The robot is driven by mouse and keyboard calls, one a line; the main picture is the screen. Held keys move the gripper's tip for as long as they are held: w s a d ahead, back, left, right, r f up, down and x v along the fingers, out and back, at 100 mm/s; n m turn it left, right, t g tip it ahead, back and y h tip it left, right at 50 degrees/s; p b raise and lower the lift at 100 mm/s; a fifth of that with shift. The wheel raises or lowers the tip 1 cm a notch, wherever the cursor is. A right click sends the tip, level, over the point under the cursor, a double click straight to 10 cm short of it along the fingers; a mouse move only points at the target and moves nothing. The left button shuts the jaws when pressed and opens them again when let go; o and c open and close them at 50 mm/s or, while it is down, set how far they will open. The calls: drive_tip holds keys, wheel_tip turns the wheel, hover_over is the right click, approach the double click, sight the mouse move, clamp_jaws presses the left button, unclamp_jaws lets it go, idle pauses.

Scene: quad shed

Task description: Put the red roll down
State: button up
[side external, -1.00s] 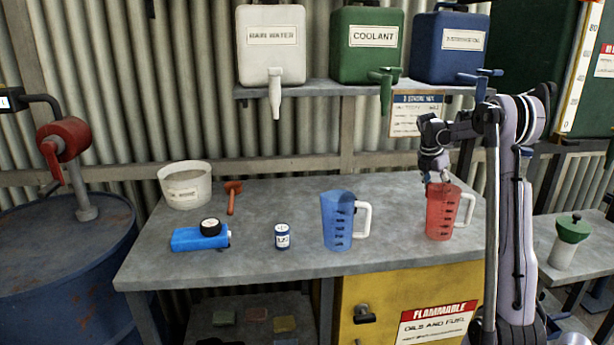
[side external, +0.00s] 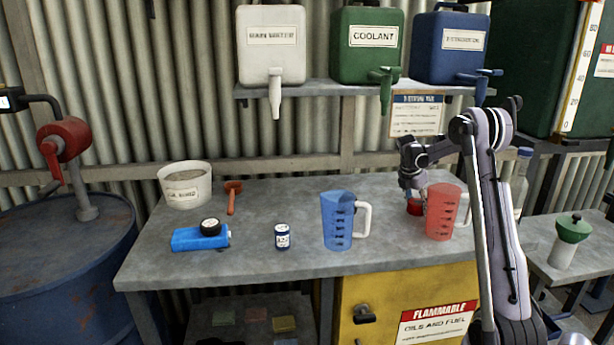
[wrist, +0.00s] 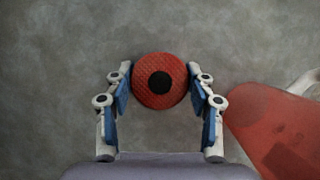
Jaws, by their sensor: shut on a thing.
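The red roll (wrist: 160,62) shows from above in the wrist view, round with a dark centre. It sits between the fingers of my gripper (wrist: 159,82), which is shut on it. In the side view my gripper (side external: 412,190) points down just left of and behind the red jug, with the red roll (side external: 414,207) low under it. The roll is at or close to the bench top; I cannot tell whether it touches. The red jug partly hides the fingers in the side view.
The red jug (side external: 440,215) stands right beside the roll and also shows in the wrist view (wrist: 270,125). A blue jug (side external: 338,222) stands to the left. Farther left on the grey bench (side external: 270,205) are a small can (side external: 282,237), a blue item (side external: 195,239) and a white tub (side external: 184,183).

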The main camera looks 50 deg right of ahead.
drive_tip(key=o, duration=1.2)
drive_tip(key=shift+f, duration=0.15)
drive_tip(key=shift+o, duration=0.2)
drive_tip(key=v, duration=1.2)
drive_tip(key=shift+r, duration=0.2)
